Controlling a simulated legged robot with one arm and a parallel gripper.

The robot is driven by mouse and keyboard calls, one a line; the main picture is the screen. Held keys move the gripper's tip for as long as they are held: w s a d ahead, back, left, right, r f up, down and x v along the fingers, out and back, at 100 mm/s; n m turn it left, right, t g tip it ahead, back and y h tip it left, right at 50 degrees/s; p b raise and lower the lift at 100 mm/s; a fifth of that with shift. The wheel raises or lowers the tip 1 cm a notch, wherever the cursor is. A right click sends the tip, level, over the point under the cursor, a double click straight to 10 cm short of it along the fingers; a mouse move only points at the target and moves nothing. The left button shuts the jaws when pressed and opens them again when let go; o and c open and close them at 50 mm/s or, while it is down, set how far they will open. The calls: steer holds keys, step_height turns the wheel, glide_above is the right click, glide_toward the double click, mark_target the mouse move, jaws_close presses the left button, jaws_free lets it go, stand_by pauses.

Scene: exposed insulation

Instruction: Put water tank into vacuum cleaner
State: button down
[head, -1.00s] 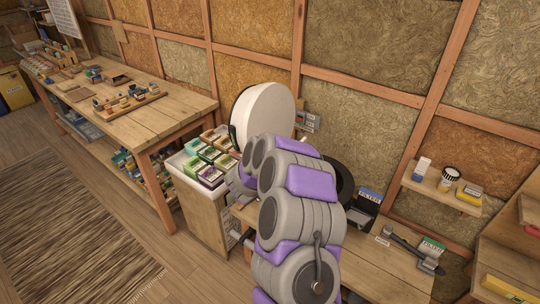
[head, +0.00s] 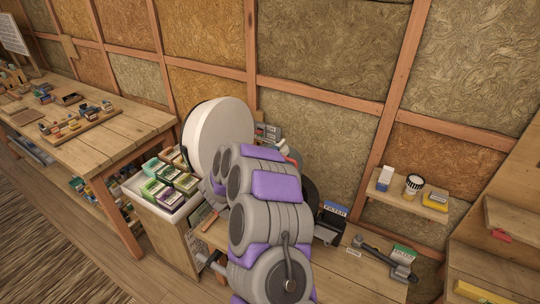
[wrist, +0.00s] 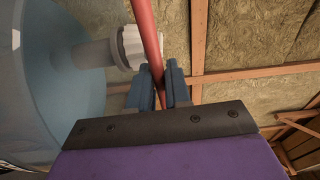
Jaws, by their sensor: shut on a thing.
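My gripper (wrist: 160,88) is shut on a red bar (wrist: 147,35) in the wrist view. A large translucent blue round body, which looks like the water tank (wrist: 55,85), fills the left of that view. A pale ribbed cap (wrist: 128,47) on a short neck juts from it beside the bar. In the head view my arm hides the gripper and most of what it holds. A large white disc with a dark rim (head: 222,135) stands upright behind my arm. I cannot tell whether it belongs to the tank or the vacuum cleaner. A dark rounded part (head: 311,195) shows behind the arm.
A white bin of small boxes (head: 136,189) stands left of my arm. A long workbench (head: 140,125) holds small items farther left. A low wooden table (head: 350,280) at right carries a black filter box (head: 330,222) and a tool (head: 385,259). A wall shelf (head: 405,203) holds small containers.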

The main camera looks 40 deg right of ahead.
mark_target(284, 152)
steer(key=d+f, duration=0.1)
steer(key=d+f+b, duration=0.1)
steer(key=d, duration=0.1)
steer(key=shift+d, duration=0.15)
steer(key=f+b, duration=0.4)
steer(key=f, duration=0.1)
steer(key=f+b, duration=0.2)
steer(key=shift+a+f, duration=0.3)
steer(key=shift+f, duration=0.05)
steer(key=a+f, duration=0.1)
steer(key=f, duration=0.1)
steer(key=a+f+b, duration=0.1)
steer(key=shift+f, duration=0.65)
steer(key=shift+d+f, duration=0.9)
steer(key=shift+f, duration=0.25)
steer(key=shift+a+r, duration=0.1)
steer(key=shift+a, duration=0.65)
steer(key=c, duration=1.4)
jaws_free()
steer(key=shift+d, duration=0.1)
steer(key=o, duration=0.4)
steer(key=shift+d+f, duration=0.2)
steer(key=shift+d, duration=0.3)
steer(key=shift+a+r, duration=0.15)
steer(key=shift+a, duration=0.35)
steer(key=shift+s+d, duration=0.1)
